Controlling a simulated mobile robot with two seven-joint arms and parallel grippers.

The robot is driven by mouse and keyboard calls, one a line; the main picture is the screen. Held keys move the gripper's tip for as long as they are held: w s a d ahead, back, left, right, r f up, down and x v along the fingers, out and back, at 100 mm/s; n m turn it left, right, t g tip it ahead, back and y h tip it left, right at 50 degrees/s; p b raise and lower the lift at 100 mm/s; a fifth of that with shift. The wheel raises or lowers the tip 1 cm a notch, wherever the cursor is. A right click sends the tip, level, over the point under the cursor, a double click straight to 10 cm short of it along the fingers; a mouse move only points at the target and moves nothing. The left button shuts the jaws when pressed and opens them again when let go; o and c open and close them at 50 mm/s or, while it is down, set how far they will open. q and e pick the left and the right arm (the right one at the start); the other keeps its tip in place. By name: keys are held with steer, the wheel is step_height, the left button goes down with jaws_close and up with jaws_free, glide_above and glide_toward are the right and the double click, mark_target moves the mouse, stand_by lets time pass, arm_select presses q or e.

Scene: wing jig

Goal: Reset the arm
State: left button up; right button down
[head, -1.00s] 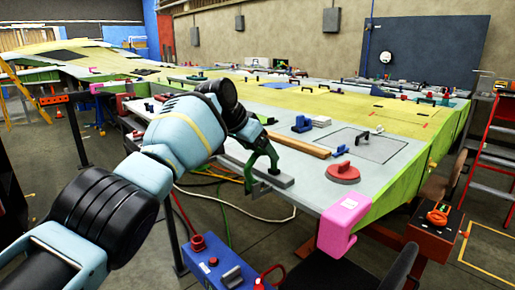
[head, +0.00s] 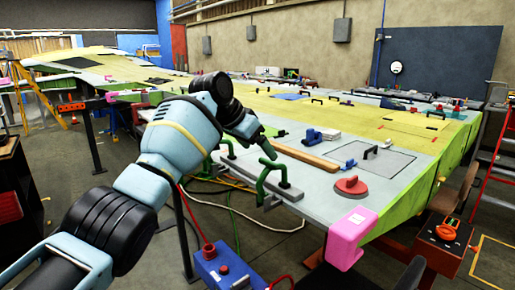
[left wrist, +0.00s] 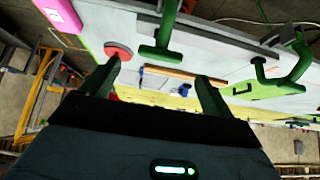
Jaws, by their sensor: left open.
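My left arm comes in from the left in the head view, and its gripper (head: 268,148) is over the near edge of the wing table (head: 315,200). In the left wrist view the two dark green fingers of the left gripper (left wrist: 158,72) stand wide apart with nothing between them. A green clamp (head: 264,182) sits at the table edge just below the gripper, apart from it as far as I can tell. It also shows in the left wrist view (left wrist: 165,35). A second green clamp (left wrist: 285,68) stands farther along the edge. My right gripper is not in view.
A red disc (head: 352,186), a wooden strip (head: 305,154) and a blue tool (head: 312,136) lie on the table. A pink corner block (head: 350,238) caps the near corner. A blue box (head: 225,268) stands below the edge. A red ladder (head: 497,165) stands at right.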

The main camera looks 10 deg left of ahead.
arm_select(q)
steer(key=shift+f, duration=0.15)
